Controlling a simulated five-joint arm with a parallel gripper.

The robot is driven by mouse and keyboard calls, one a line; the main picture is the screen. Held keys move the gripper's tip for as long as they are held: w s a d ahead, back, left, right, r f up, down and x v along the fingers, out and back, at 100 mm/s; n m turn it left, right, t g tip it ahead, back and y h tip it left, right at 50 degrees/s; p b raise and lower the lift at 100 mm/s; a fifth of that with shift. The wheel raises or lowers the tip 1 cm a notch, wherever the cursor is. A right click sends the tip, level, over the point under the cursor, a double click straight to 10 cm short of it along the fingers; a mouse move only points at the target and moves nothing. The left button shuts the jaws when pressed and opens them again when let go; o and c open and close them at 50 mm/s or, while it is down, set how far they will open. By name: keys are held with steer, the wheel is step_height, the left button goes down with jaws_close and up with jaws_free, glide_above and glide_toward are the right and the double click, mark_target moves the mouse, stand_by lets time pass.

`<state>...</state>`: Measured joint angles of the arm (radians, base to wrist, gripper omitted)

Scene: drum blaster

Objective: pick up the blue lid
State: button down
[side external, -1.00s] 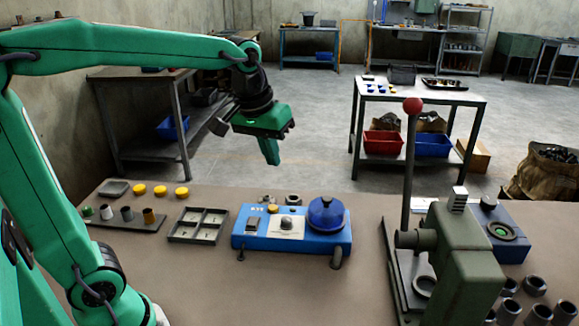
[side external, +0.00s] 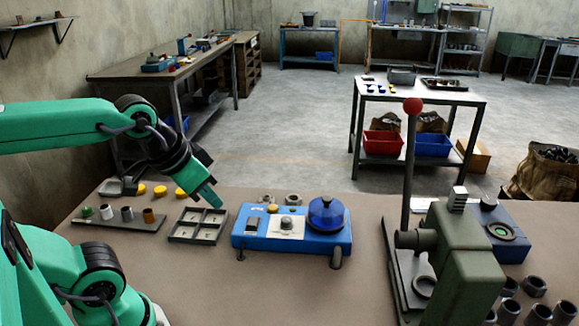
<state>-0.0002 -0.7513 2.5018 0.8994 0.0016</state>
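The blue lid (side external: 326,214) is a round blue dome with a knob on top. It sits on the right end of a blue box-shaped device (side external: 262,241) on the table. My gripper (side external: 214,202) is in the air to the left of the lid, pointing down and right, above the back of the compartment tray. It is well apart from the lid and nothing shows between its fingers. The fingers overlap from this side, so their gap is hidden.
A grey compartment tray (side external: 198,238) lies left of the blue device. Small cylinders stand on a dark strip (side external: 120,225), with yellow discs (side external: 160,191) behind. A green lever press (side external: 455,260) with a red-knobbed lever stands to the right. The table front is clear.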

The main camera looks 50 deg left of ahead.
jaws_free()
stand_by(0.4)
